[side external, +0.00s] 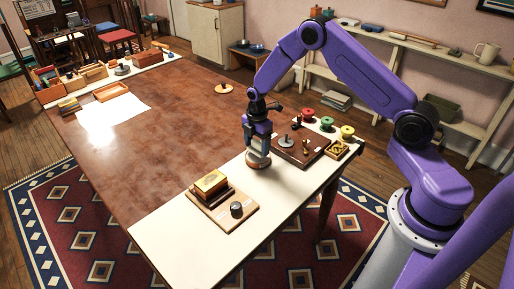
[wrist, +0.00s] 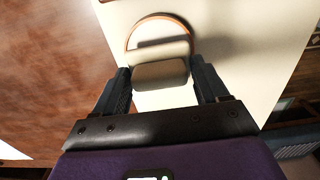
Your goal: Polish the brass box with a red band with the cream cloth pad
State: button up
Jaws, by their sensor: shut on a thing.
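My gripper (side external: 258,148) points down over the pale near strip of the table and is shut on the cream cloth pad (side external: 259,161). In the wrist view the pad (wrist: 160,22) is a round cream piece with a brown rim, and its pale grip block lies between my fingers (wrist: 160,76). The pad is at or just above the tabletop; I cannot tell whether it touches. A brass box (side external: 210,182) sits on a dark stand on a wooden board, left of and nearer the camera than my gripper. Its red band is too small to make out.
A dark cylinder (side external: 237,210) stands on the board (side external: 222,222) beside the box. A dark brown tray (side external: 313,151) with small items lies right of my gripper, with red, green and yellow spools (side external: 347,131) behind. The pale strip between pad and board is clear.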

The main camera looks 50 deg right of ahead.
aim_at(257, 142)
jog(key=shift+r, duration=2.35)
jog(key=shift+s+r, duration=0.1)
